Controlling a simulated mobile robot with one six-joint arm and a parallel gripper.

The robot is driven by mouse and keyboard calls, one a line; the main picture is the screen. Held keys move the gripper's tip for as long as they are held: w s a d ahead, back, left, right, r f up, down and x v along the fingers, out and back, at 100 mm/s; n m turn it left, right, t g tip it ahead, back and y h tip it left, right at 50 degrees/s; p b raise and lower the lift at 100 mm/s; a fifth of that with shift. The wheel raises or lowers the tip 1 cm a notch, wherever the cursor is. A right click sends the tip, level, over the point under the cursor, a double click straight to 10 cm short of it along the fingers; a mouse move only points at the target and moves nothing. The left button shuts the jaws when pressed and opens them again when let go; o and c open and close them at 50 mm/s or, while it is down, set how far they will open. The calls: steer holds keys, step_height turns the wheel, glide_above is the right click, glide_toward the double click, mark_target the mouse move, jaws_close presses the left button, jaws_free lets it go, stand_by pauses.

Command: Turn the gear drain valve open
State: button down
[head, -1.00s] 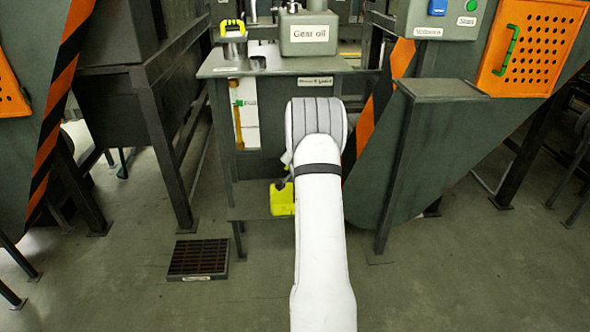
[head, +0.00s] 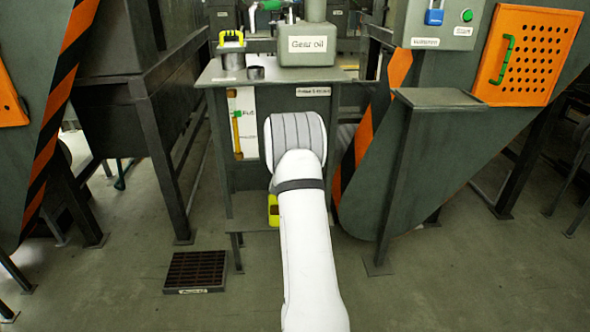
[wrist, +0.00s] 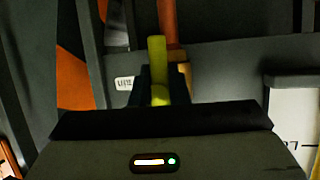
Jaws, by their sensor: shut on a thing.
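In the wrist view, a yellow-green bar-like handle (wrist: 157,62), which looks like the drain valve's handle, stands between the two dark fingers of my gripper (wrist: 157,88). My gripper is shut on it. An orange-red pipe (wrist: 168,22) runs up behind the handle, and a small brass-coloured piece (wrist: 184,72) shows beside it. In the head view my white arm hides the gripper and the valve. The grey Gear oil box (head: 307,46) stands on the machine's table (head: 222,78), above and behind my arm.
A yellow container (head: 273,211) sits low, partly behind my arm. A floor grate (head: 196,270) lies at the lower left. A yellow-handled cup (head: 231,50) and a dark cup (head: 256,72) stand on the table. A grey stand (head: 440,98) is at the right.

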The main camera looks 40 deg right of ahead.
steer(key=shift+s+d+f, duration=0.15)
steer(key=shift+s+f, duration=0.05)
steer(key=shift+f, duration=0.05)
stand_by(0.3)
steer(key=c, duration=1.6)
jaws_free()
steer(key=shift+o, duration=1.1)
steer(key=shift+w+r, duration=0.1)
steer(key=shift+r, duration=0.1)
steer(key=p+v, duration=0.1)
steer(key=v, duration=0.6)
steer(key=shift+a+p, duration=0.35)
steer(key=shift+a, duration=0.05)
steer(key=shift+r, duration=0.2)
